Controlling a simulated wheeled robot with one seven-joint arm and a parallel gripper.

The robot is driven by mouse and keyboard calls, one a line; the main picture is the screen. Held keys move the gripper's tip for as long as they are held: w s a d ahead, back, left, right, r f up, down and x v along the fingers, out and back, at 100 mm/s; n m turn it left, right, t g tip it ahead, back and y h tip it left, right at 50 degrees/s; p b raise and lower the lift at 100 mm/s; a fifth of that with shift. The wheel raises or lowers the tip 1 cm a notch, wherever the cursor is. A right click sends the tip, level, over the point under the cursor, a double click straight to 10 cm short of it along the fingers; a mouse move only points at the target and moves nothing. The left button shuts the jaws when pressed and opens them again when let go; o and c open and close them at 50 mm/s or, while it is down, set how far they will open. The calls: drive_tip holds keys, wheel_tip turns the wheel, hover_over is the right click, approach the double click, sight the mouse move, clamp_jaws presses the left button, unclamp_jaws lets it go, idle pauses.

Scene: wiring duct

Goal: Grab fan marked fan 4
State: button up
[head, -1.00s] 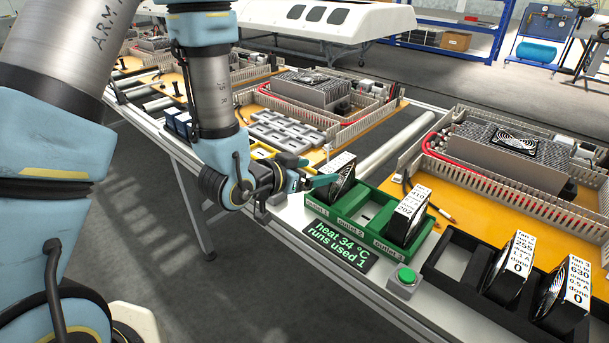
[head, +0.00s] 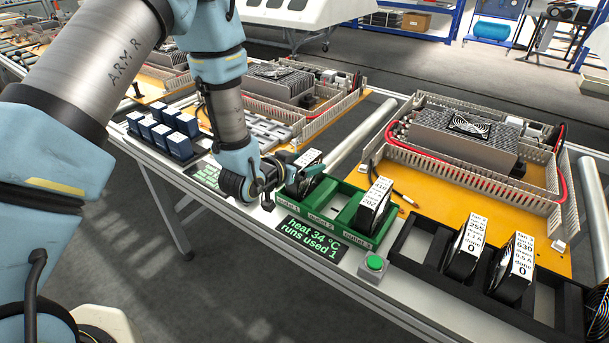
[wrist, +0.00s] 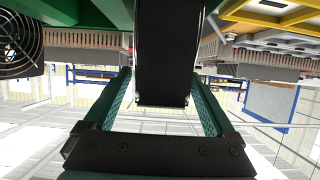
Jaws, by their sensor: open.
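A black fan with a white top label (head: 309,158) stands in the outlet 1 slot of the green tray (head: 340,222); its marking is too small and covered to read. My gripper (head: 312,171) is at this fan. In the wrist view, the dark fan body (wrist: 162,55) sits between my two teal fingers, which are apart with gaps beside it. The black rack (head: 425,258) holds a fan marked 255 (head: 464,250), a fan marked 630 (head: 511,266) and one cut off at the right edge (head: 598,318). I cannot read "fan 4" on any.
A display (head: 311,240) reads heat 34 °C, runs used 1. A green button (head: 374,262) is beside it. Blue-black blocks (head: 165,133) stand to the left. A ducted panel (head: 465,150) lies behind. Outlet 2 is empty.

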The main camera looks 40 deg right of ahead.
drive_tip(key=shift+c, duration=0.2)
clamp_jaws()
idle(0.5)
idle(0.3)
